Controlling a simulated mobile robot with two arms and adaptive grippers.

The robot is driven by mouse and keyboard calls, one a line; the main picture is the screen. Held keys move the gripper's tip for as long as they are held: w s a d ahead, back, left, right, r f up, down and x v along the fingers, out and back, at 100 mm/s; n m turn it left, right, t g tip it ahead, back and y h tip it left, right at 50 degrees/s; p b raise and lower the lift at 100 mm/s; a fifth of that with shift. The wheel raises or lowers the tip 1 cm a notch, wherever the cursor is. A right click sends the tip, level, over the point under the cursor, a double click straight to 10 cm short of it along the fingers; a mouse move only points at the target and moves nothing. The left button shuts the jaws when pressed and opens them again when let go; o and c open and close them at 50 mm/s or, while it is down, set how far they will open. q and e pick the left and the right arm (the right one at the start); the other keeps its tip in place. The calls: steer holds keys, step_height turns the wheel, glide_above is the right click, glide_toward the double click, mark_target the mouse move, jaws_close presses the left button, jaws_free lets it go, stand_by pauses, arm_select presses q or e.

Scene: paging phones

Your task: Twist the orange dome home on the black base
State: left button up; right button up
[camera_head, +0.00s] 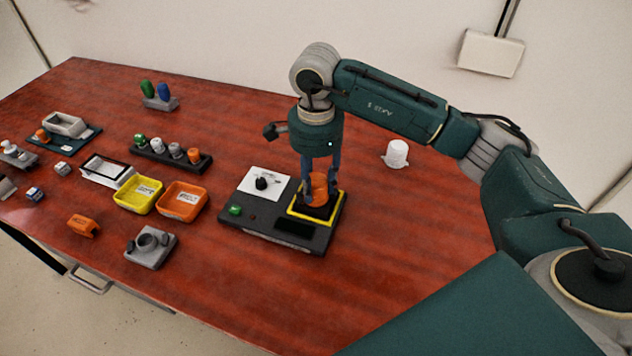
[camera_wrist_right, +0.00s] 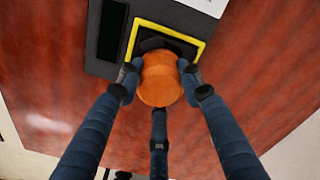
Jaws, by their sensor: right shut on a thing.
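The orange dome (camera_head: 319,187) stands over the black base (camera_head: 314,211), inside a yellow square frame (camera_head: 301,217) on a dark grey unit (camera_head: 258,226). My right gripper (camera_head: 318,188) comes down from above and is shut on the orange dome. In the right wrist view the orange dome (camera_wrist_right: 160,79) sits between the fingers, with the black base (camera_wrist_right: 168,44) partly hidden behind it. I cannot tell whether the dome is fully seated. My left gripper is not in view.
The unit also carries a white panel with a black knob (camera_head: 263,183) and a green button (camera_head: 235,210). Yellow (camera_head: 138,195) and orange (camera_head: 182,201) trays stand to its left. A white dome (camera_head: 396,153) stands at right. The table front right is clear.

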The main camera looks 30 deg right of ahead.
steer(key=shift+m, duration=0.6)
steer(key=shift+m, duration=1.3)
steer(key=o, duration=1)
steer(key=shift+c, duration=0.2)
steer(key=shift+o, duration=0.5)
steer(key=shift+o, duration=1.2)
steer(key=shift+r, duration=0.1)
